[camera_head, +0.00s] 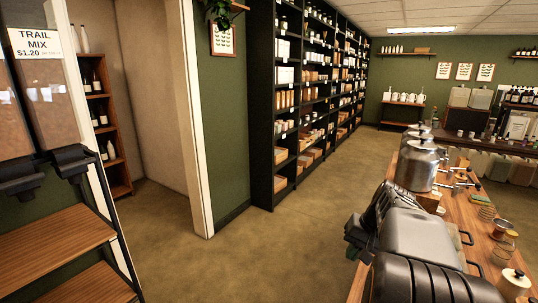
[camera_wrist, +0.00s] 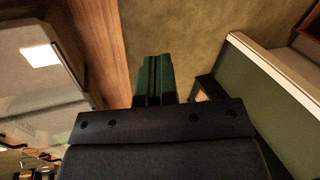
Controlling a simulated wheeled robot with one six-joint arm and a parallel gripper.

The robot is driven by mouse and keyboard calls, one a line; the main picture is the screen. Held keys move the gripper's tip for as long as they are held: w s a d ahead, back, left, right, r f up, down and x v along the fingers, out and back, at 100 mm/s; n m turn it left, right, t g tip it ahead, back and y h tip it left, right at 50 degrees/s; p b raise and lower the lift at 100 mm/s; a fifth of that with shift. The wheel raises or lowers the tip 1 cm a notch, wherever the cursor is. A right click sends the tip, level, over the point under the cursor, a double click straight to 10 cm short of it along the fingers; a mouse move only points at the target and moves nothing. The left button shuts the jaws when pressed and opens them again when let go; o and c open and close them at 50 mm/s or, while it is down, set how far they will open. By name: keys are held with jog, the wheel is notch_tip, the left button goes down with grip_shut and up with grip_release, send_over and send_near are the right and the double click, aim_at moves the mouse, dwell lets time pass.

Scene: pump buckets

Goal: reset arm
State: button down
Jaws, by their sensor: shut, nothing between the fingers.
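My gripper (camera_wrist: 155,62) shows in the wrist view with its two dark green fingers pressed together, shut and empty. Below the fingers in that view is the broad dark gripper body. In the head view my gripper (camera_head: 356,236) is at the lower right, beside the left edge of the wooden counter, over the aisle. My grey and black arm links fill the lower right of that view and hide part of the counter. The fingertips are too small and dark to make out clearly there.
The wooden counter (camera_head: 478,216) carries metal urns (camera_head: 417,166), jars and a white bottle (camera_head: 513,282). Dark shelving (camera_head: 262,120) lines the wall. A bulk dispenser stand (camera_head: 60,240) is at the left. The aisle floor (camera_head: 270,245) between is clear.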

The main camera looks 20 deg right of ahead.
jog(key=s+a+f+n+h, duration=0.1)
jog(key=a+n, duration=0.3)
jog(key=a, duration=0.7)
jog(key=s+a+f+n+h, duration=0.1)
jog(key=s+a+f+n, duration=0.2)
jog(key=a, duration=0.8)
jog(key=shift+s+a+f+n+t+h, duration=0.25)
jog(key=shift+s+n+t+h, duration=0.15)
jog(key=shift+s+n, duration=0.1)
